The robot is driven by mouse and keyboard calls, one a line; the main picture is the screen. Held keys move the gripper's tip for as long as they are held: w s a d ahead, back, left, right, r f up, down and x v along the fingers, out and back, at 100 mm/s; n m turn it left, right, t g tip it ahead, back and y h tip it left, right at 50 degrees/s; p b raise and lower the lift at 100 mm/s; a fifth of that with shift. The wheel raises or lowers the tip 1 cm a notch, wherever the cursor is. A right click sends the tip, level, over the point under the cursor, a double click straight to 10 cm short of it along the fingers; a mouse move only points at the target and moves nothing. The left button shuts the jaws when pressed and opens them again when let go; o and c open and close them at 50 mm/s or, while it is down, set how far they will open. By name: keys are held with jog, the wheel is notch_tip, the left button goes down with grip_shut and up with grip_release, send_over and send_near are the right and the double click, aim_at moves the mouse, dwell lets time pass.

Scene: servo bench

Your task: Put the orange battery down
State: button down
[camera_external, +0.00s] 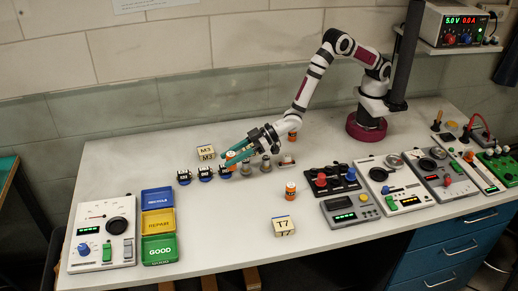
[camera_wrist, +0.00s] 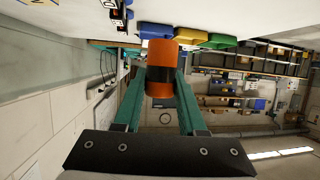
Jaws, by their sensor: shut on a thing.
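My gripper (camera_external: 233,160) has teal fingers and is shut on an orange battery (camera_external: 231,155). In the wrist view the same orange battery (camera_wrist: 160,52), with a dark band round its middle, sits between the two finger tips (camera_wrist: 160,80). In the external view the gripper points left and down over the row of small parts. Whether the battery touches anything below is hidden.
Several small black parts (camera_external: 205,174) and metal parts (camera_external: 265,164) stand in a row under my gripper. An M3 block (camera_external: 206,153) is behind, a T7 block (camera_external: 284,225) in front. Blue, yellow and green trays (camera_external: 159,248) stand left, instruments (camera_external: 350,209) right. The front middle is clear.

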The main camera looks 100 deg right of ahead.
jog(key=d+r, duration=0.2)
jog(key=d, duration=2.6)
jog(key=f, duration=0.6)
jog(key=s+f, duration=0.1)
jog(key=f, duration=0.2)
jog(key=shift+s+d+f, duration=0.1)
jog(key=shift+d+f, duration=0.2)
jog(key=shift+f, duration=0.25)
jog(key=shift+f, duration=0.1)
jog(key=shift+c, duration=2.4)
grip_release()
